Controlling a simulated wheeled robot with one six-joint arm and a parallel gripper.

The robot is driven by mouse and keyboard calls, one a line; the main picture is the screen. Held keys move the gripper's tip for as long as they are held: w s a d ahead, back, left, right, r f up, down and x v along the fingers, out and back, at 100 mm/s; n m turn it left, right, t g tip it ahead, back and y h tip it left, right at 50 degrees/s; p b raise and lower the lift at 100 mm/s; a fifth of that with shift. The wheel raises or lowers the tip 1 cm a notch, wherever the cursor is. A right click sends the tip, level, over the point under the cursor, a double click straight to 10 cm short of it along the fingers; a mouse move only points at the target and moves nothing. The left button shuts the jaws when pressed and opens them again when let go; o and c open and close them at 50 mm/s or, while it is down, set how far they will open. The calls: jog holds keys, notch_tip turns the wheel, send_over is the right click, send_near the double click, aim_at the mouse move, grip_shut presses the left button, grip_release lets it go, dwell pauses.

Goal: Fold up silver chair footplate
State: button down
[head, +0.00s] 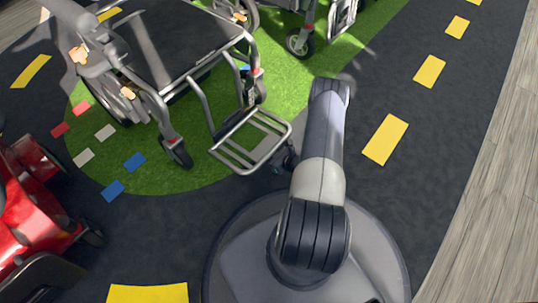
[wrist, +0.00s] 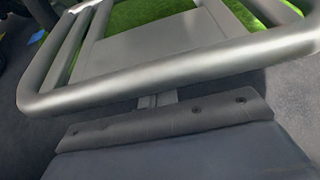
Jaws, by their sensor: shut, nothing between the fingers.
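The silver chair (head: 160,50) stands on the green patch at the upper left in the head view. Its footplate (head: 232,150), a frame of silver tubes with a flat plate, is folded down and lies about level at the chair's front. In the wrist view the footplate (wrist: 190,68) fills the upper half, very close. My gripper (wrist: 158,99) is shut and empty at the footplate's front tube; its fingertips are partly hidden by the tube, and I cannot tell whether they touch it. In the head view my gripper (head: 288,160) is small and dark, just right of the footplate.
A red scooter (head: 30,205) stands at the left. Another wheeled chair (head: 310,25) is at the top. Dark floor with yellow dashes (head: 385,139) is clear on the right, edged by wooden planks (head: 490,220).

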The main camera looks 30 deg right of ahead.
jog(key=shift+r+p, duration=0.45)
jog(key=shift+r, duration=0.7)
jog(key=shift+w+r+p, duration=0.15)
jog(key=shift+r+p, duration=0.9)
jog(key=shift+r, duration=0.9)
jog(key=shift+w+a+r+p, duration=0.1)
jog(key=shift+w+r+p, duration=0.15)
jog(key=shift+r, duration=0.35)
jog(key=shift+w+a+r+p, duration=0.1)
jog(key=shift+w+r+p, duration=0.2)
jog(key=shift+r, duration=0.35)
jog(key=shift+w+a+r+p, duration=0.1)
jog(key=shift+r+p, duration=0.25)
jog(key=shift+r, duration=0.35)
